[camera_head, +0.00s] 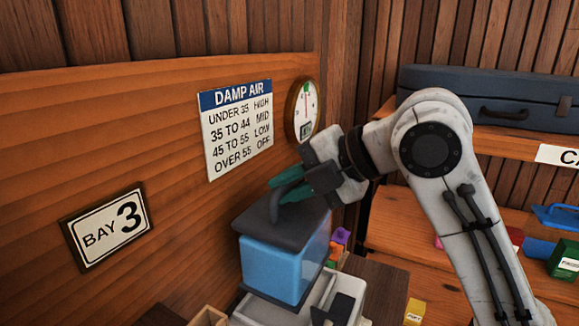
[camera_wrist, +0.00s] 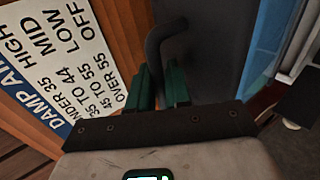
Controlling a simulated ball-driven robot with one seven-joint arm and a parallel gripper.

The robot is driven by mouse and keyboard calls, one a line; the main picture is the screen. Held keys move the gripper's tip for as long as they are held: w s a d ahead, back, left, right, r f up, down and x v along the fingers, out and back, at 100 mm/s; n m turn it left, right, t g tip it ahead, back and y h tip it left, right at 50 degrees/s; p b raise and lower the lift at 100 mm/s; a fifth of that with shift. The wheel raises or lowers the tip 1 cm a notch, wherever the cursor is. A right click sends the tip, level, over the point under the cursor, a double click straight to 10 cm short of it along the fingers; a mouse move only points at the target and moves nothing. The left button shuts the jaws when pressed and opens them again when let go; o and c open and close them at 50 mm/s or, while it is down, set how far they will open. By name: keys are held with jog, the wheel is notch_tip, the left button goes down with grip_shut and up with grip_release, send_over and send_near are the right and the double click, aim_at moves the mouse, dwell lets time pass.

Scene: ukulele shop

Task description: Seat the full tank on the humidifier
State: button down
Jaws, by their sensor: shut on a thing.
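The tank (camera_head: 280,268) is blue and see-through with a dark grey lid and a bent handle on top. My gripper (camera_head: 286,189) is shut on that handle, with green fingertips on both sides of it. In the wrist view my gripper (camera_wrist: 161,88) holds the handle, with the dark lid beyond and the tank's blue side (camera_wrist: 264,58) at the right. The pale grey humidifier (camera_head: 252,310) is under the tank. The tank looks upright and over it, but its bottom edge partly hides the humidifier, so I cannot tell whether they touch.
A DAMP AIR chart (camera_head: 238,128) and a round dial gauge (camera_head: 302,108) hang on the wood panel close behind my gripper. A BAY 3 sign (camera_head: 104,226) is at left. Small coloured items (camera_head: 338,240) lie behind the tank. A blue case (camera_head: 490,97) rests on the shelf at right.

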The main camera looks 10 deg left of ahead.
aim_at(290, 218)
jog(key=shift+f, duration=0.4)
jog(key=shift+f+b, duration=1.85)
jog(key=shift+f, duration=0.6)
